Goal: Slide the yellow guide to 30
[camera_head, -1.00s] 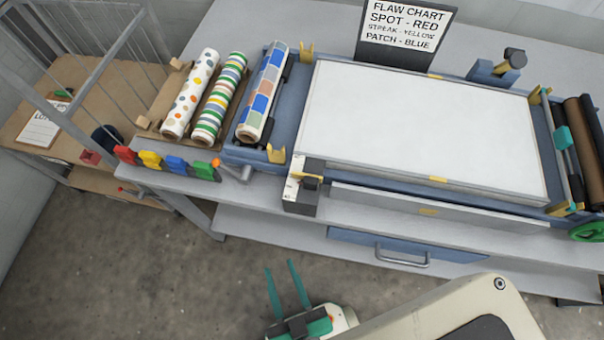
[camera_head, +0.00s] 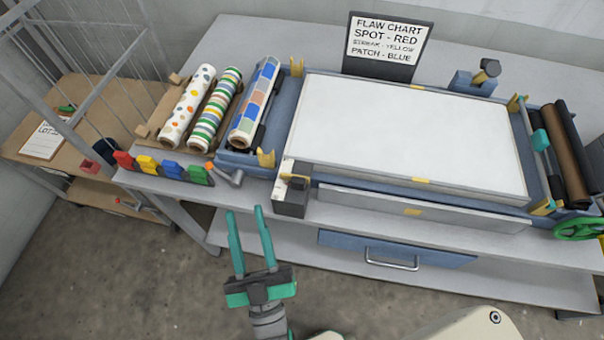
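The yellow guide (camera_head: 294,178) is a small yellow piece on top of a dark block at the front left corner of the press. A narrow white scale strip (camera_head: 281,182) with dark marks stands beside it; the numbers are too small to read, so I cannot tell the guide's setting. My gripper (camera_head: 246,211), with two long green fingers, is open and empty. In the picture it shows below and left of the guide, in front of the bench and apart from it.
The press bed (camera_head: 405,135) carries a white sheet. Three patterned rolls (camera_head: 213,110) lie left of it. Red, yellow, blue and green tabs (camera_head: 168,169) and an orange-tipped lever (camera_head: 226,172) line the front edge. A drawer handle (camera_head: 391,263) sticks out below. A flaw chart (camera_head: 386,42) stands behind.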

